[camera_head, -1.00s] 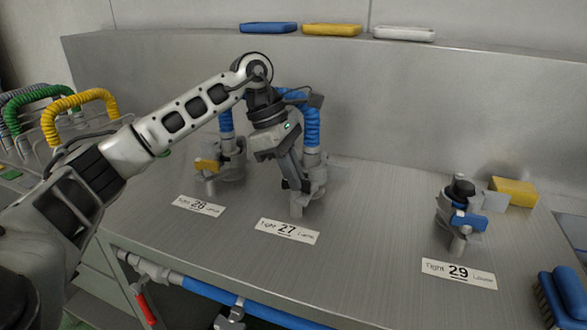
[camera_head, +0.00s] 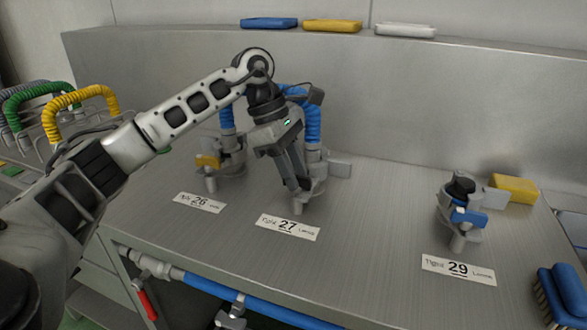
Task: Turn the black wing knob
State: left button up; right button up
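My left gripper (camera_head: 299,186) points down at the valve fitting (camera_head: 318,172) behind the label "27" (camera_head: 288,227). Its two dark fingers are close together at the front of this fitting. I cannot make out a black wing knob there; the fingers cover that spot, so I cannot tell whether they grip anything. The fitting behind label "26" shows a yellow wing knob (camera_head: 207,161), and the one behind label "29" a blue wing knob (camera_head: 468,217). My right gripper is not in view.
Blue hoses (camera_head: 313,122) rise behind the gripper. A yellow block (camera_head: 514,188) lies at the right and a blue brush (camera_head: 562,295) at the right edge. Blue, yellow and white pads lie on the back ledge (camera_head: 190,36). The bench top between labels 27 and 29 is clear.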

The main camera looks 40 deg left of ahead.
pick_arm(q)
jog(key=p+v, duration=0.2)
jog(key=v, duration=1.4)
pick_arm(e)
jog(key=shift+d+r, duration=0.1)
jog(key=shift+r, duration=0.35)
pick_arm(q)
jog(key=shift+a, duration=0.15)
jog(key=shift+f, duration=0.1)
